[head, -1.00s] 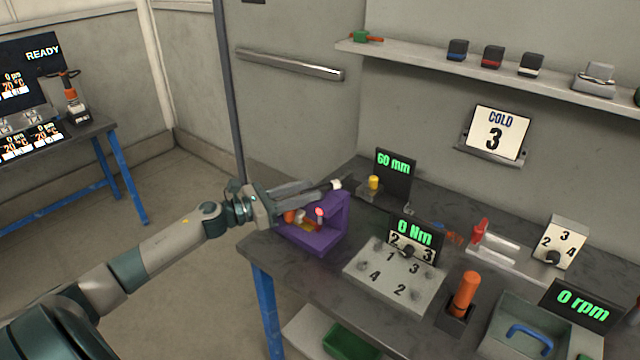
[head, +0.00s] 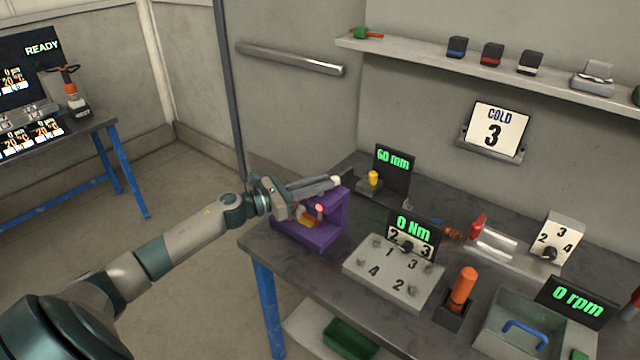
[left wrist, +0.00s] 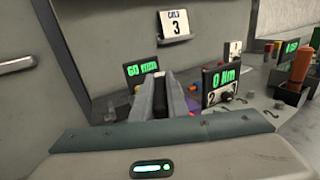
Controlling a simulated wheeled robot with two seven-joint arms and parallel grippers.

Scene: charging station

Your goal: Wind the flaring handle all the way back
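A purple flaring stand (head: 339,222) sits at the left end of the dark bench. A pinkish-red knob (head: 320,208) and orange and yellow parts show in its opening. I cannot make out the flaring handle as a separate part. My left gripper (head: 334,183) reaches in from the left, with its fingers over the stand's top and a small pale tip at their end. In the left wrist view its fingers (left wrist: 164,88) lie close together, and the gap between them is unclear. A bit of purple (left wrist: 192,105) shows beside them. My right gripper is not in view.
Behind the stand are a yellow-capped post (head: 373,178) and a "60 mm" display (head: 393,160). To the right stand a numbered plate (head: 385,288) with a "0 Nm" display (head: 414,228) and an orange handle (head: 463,288). Open floor lies left of the bench.

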